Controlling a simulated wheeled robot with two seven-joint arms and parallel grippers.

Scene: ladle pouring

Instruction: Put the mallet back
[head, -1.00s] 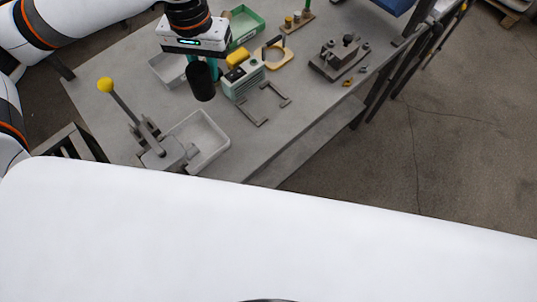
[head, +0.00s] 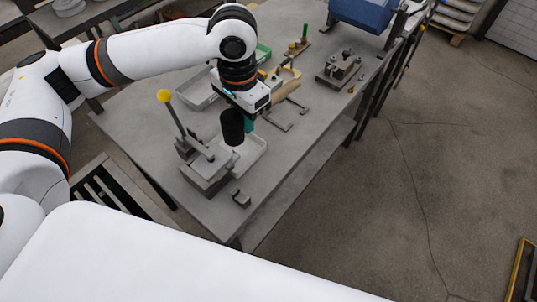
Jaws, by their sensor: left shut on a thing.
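The mallet has a black cylindrical head (head: 232,127) and a tan handle (head: 285,92) in the head view. My left gripper (head: 249,122), with teal fingers mostly hidden, is shut on the mallet between head and handle end. The mallet head appears in front of the pale tray and the lever press; its height above the table is hard to judge. The tan holder with a ring-like opening (head: 291,74) lies behind the handle and is partly covered. My right gripper is out of view.
A lever press (head: 207,165) with a yellow knob (head: 163,96) stands at the left of the grey table (head: 140,125), beside a pale tray (head: 255,152). A grey bracket frame (head: 281,125) lies to the right. A metal fixture (head: 339,68) and blue bin (head: 365,14) are farther back.

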